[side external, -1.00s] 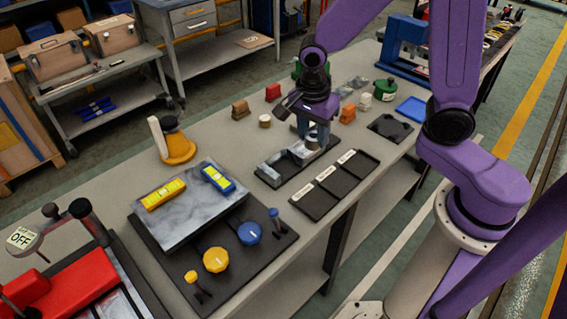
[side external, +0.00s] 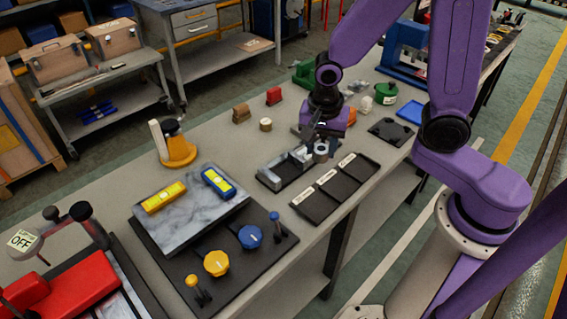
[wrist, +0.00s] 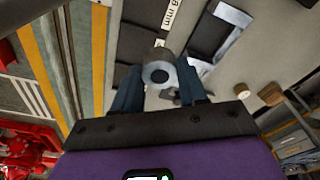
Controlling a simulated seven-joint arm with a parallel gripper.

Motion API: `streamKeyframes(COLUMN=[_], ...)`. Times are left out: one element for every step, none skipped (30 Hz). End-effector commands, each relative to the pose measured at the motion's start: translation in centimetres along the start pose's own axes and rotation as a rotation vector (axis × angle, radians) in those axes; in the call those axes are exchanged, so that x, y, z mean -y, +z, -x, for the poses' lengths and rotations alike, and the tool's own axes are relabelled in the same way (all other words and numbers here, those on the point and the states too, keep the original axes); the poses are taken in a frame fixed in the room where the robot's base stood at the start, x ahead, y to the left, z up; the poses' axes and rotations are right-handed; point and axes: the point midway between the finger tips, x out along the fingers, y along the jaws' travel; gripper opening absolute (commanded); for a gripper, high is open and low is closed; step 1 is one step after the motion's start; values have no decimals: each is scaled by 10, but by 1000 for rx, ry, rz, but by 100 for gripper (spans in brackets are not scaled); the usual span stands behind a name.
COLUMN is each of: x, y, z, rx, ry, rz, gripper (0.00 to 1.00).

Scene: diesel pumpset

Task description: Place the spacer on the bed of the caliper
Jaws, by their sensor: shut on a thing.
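In the side view the spacer (side external: 321,151) hangs below my gripper (side external: 318,138), at the right end of the caliper. The caliper (side external: 283,170) is a long grey bed with upright blocks on a dark base. In the wrist view the caliper (wrist: 222,28) seems to lie beyond the spacer, up and to the right. The spacer looks raised and beside the caliper; the exact gap is unclear.
A black tray with several white-labelled compartments (side external: 328,190) lies in front of the caliper. A marble plate (side external: 190,215) with yellow and blue levels stands at left. The bench between is clear.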

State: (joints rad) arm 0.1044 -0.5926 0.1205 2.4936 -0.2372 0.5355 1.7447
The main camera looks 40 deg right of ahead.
Motion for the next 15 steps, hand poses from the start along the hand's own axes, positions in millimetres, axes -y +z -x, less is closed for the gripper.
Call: streamKeyframes(x=[6,10,16,20,24,30,34,40,46,50,54,57,59,62,66], y=[-2,-3,-4,-6,-7,-9,-10,-11,-13,-14,-15,-15,-16,-16,-17], z=[-4,-6,-9,-11,-13,-16,-18,-21,-24,-26,-30,-35,-39,-43,-48], rx=[0,0,0,0,0,0,0,0,0,0,0,0,0,0,0], ry=[2,3,2,2,3,3,2,2,2,2,3,4,4,4,4], rz=[0,0,0,0,-1,-1,-1,-1,0,0,1,1,0,-1,-1], gripper=[0,0,0,0,0,0,0,0,0,0,0,0,0,0,0])
